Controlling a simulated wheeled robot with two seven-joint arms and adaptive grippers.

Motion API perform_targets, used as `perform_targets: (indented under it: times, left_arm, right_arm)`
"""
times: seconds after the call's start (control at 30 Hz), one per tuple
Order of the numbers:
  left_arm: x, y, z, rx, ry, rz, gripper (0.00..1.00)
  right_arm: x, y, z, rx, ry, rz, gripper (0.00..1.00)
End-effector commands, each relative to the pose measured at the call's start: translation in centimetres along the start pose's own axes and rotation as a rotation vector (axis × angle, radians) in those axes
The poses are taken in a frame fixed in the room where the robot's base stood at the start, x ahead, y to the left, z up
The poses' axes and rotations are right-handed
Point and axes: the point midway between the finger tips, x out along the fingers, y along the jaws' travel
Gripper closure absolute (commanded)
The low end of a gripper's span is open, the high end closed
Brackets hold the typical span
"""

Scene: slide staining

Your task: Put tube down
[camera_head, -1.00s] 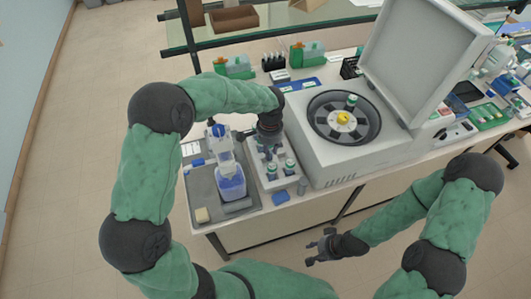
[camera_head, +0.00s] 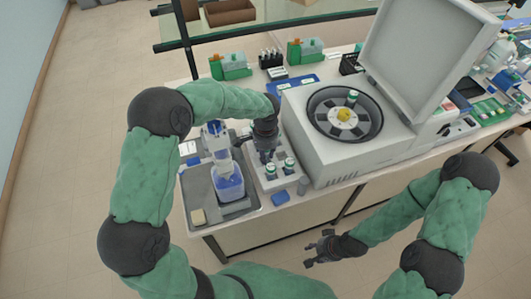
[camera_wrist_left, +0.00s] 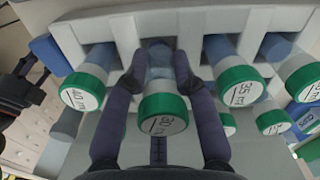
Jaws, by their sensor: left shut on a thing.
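My left gripper (camera_head: 266,155) is over the grey-white tube rack (camera_head: 258,183) on the bench. In the left wrist view its two fingers (camera_wrist_left: 158,85) are shut on a tube with a green cap (camera_wrist_left: 163,115), its white top marked 30 ml. That tube lines up with a rack slot; how deep it sits I cannot tell. A green-capped tube marked 40 (camera_wrist_left: 83,87) stands to its left and one marked 35 (camera_wrist_left: 240,87) to its right. My right gripper (camera_head: 318,250) is open and empty, in front of the bench.
The open centrifuge (camera_head: 325,160) stands right of the rack, with a green-capped tube (camera_head: 353,96) in its rotor. A grey tray (camera_head: 198,190) with a blue-tinted container (camera_head: 230,186) is to the left. A blue block (camera_head: 281,197) lies in front of the rack.

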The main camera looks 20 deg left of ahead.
Motion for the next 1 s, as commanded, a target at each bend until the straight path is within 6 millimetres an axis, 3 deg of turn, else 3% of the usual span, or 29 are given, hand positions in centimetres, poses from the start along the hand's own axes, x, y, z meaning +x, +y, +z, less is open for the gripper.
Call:
perform_targets:
  times: [0.13,0.17,0.23,0.27,0.67,0.87,1.0]
  left_arm:
    - [0.2,0.0,0.0,0.0,0.0,0.0,1.0]
    - [0.2,0.0,0.0,0.0,0.0,0.0,0.7]
    - [0.2,0.0,0.0,0.0,0.0,0.0,0.51]
    - [0.2,0.0,0.0,0.0,0.0,0.0,0.46]
    - [-0.3,0.0,0.0,0.0,0.0,0.0,0.46]
    - [-3.1,-0.1,-0.1,-0.002,0.004,-0.002,0.46]
    - [-6.0,-0.1,-0.1,0.0,0.004,-0.003,0.46]
  right_arm:
    - [0.1,0.0,0.0,0.0,0.0,0.0,0.6]
    - [0.1,0.0,0.0,0.0,0.0,0.0,0.6]
    - [0.1,0.0,0.0,0.0,0.0,0.0,0.6]
    - [0.1,0.0,0.0,0.0,0.0,0.0,0.6]
    - [-0.2,-0.1,0.0,0.0,0.0,0.0,0.6]
    - [-0.9,-0.3,0.0,0.0,0.0,0.0,0.6]
    - [-1.4,-0.5,0.1,0.0,0.0,0.0,0.6]
